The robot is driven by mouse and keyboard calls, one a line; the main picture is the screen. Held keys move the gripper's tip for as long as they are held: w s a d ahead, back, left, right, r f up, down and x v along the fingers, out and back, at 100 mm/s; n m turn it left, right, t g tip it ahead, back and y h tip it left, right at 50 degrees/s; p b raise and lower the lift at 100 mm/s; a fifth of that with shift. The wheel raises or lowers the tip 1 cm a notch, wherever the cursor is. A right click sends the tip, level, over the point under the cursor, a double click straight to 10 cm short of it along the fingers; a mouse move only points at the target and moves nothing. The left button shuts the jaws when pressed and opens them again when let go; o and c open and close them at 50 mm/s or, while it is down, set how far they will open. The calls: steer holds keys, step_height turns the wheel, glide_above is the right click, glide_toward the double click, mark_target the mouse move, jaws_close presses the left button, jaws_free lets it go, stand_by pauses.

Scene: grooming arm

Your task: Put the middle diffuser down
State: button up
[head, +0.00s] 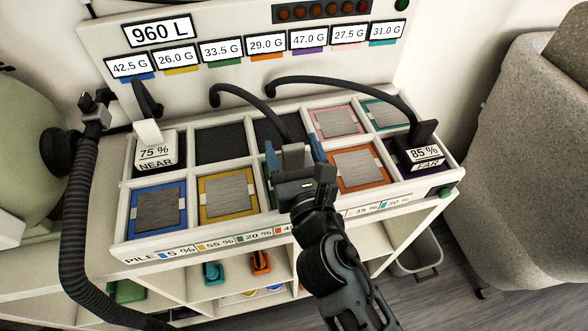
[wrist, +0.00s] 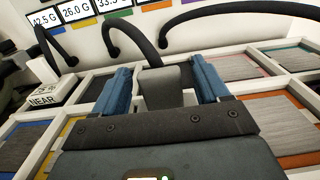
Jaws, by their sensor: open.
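The middle diffuser (head: 293,156) is a grey block on a black hose, at the third front-row compartment of the rack. My gripper (head: 295,163) reaches over it from the front. In the wrist view the diffuser's grey upright part (wrist: 160,92) stands between the two blue fingers of my gripper (wrist: 166,90). The fingers are open, one on each side, with small gaps. My gripper hides the diffuser's lower body and the compartment under it, so I cannot tell how it rests.
The NEAR diffuser (head: 155,152) stands at the rack's back left, and the FAR diffuser (head: 420,155) at its right end. Blue (head: 158,209), yellow (head: 228,195) and orange (head: 360,169) pads fill other front compartments. Black hoses arch behind my gripper. A grey chair (head: 530,150) stands right.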

steer(key=shift+w+a, duration=0.2)
steer(key=shift+w, duration=0.5)
steer(key=shift+c, duration=0.2)
jaws_close()
